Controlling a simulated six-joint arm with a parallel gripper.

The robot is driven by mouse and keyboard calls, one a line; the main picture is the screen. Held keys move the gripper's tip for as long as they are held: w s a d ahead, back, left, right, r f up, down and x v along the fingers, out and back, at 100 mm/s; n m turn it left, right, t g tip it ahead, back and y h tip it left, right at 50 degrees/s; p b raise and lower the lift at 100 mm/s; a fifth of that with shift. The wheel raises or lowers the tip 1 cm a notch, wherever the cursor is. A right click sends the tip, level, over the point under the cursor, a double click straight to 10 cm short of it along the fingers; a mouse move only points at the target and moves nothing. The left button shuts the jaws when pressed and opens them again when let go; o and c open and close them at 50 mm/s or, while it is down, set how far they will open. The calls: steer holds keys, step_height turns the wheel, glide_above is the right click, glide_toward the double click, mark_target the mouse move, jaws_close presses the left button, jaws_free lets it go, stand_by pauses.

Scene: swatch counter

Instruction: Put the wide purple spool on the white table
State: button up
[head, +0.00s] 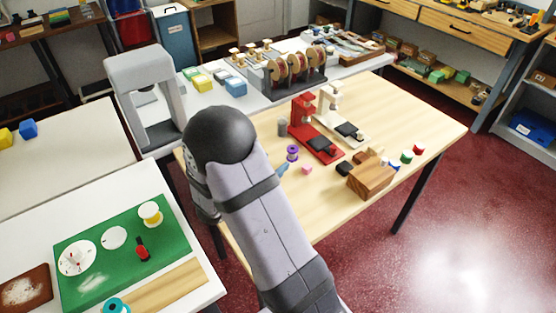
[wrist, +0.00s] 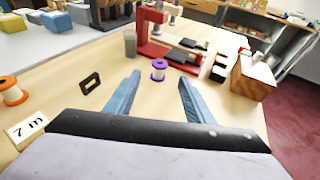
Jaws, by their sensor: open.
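A small purple spool (head: 292,153) stands upright on the light wooden table (head: 420,125), left of a red stand. In the head view my arm hides most of the gripper; a bit of blue finger shows beside the spool. A white table (head: 22,243) with a green mat (head: 100,275) is at the lower left, and a paler off-white table (head: 70,165) lies behind it.
In the wrist view, an orange spool (wrist: 12,92) and a black frame (wrist: 90,82) lie left. A grey arch (head: 145,70) stands at the back left.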

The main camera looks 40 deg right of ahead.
steer(key=shift+s+a+r, duration=0.15)
steer(key=shift+s+a, duration=0.05)
steer(key=shift+a, duration=0.15)
